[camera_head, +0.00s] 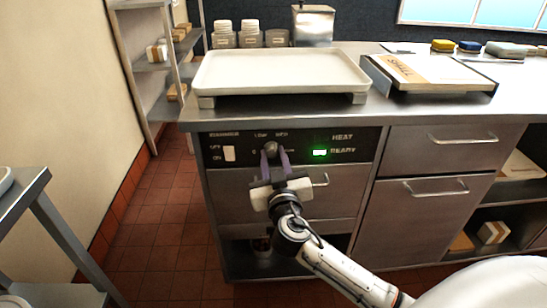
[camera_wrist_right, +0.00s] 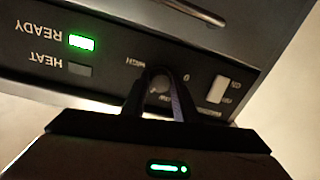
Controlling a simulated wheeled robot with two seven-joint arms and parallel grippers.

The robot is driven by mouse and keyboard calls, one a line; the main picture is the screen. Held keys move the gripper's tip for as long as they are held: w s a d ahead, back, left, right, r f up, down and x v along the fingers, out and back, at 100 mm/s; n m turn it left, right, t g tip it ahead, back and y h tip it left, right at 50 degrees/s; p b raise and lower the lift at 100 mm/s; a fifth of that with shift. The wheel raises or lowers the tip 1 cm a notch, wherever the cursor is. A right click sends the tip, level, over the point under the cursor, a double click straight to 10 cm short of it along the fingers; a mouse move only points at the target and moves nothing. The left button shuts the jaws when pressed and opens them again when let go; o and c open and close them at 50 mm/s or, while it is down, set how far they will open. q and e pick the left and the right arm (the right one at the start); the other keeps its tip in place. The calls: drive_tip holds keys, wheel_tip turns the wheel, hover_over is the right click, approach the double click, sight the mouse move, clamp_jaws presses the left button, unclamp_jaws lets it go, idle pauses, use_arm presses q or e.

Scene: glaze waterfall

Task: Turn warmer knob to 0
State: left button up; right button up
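The warmer knob (camera_head: 271,148) is a grey round knob on the black control panel (camera_head: 360,144) at the front of the steel counter. In the right wrist view the knob (camera_wrist_right: 159,84) shows between the dark fingers, with HIGH and 0 marks beside it. My right gripper (camera_head: 274,158) reaches the panel with one finger on each side of the knob and looks shut on it. It also shows in the right wrist view (camera_wrist_right: 160,90). The fingers hide part of the knob and its scale, so I cannot read its setting. My left gripper is out of view.
A lit green READY light (camera_head: 320,153) and a white ON/OFF switch (camera_head: 229,153) flank the knob. A drawer handle (camera_head: 320,181) lies just below. A cream tray (camera_head: 282,72) stands on the counter above. Open floor (camera_head: 163,235) lies to the left.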

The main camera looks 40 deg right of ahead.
drive_tip(key=c, duration=0.4)
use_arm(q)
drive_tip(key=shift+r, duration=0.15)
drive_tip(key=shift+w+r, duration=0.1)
